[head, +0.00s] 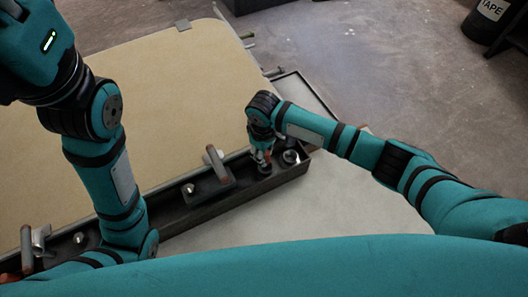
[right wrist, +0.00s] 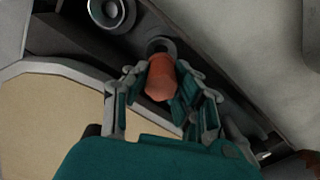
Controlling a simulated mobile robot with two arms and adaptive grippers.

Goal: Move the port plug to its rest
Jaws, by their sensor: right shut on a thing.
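My right gripper (head: 262,157) is shut on an orange plug, which I take to be the port plug (head: 267,155). In the right wrist view the plug's rounded orange end (right wrist: 160,80) sits between the two fingers (right wrist: 161,95). A grey ring with a dark centre (right wrist: 161,46) shows just beyond the plug. I cannot tell whether the plug is in that ring or above it. A second, larger ring (right wrist: 110,12) lies beside it and also shows in the head view (head: 291,156). My left gripper is not in view.
A long dark tray (head: 220,203) runs along the beige panel (head: 130,95). Another handle and grey bracket (head: 39,240) are at the far left. The pale surface (head: 350,205) is clear.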

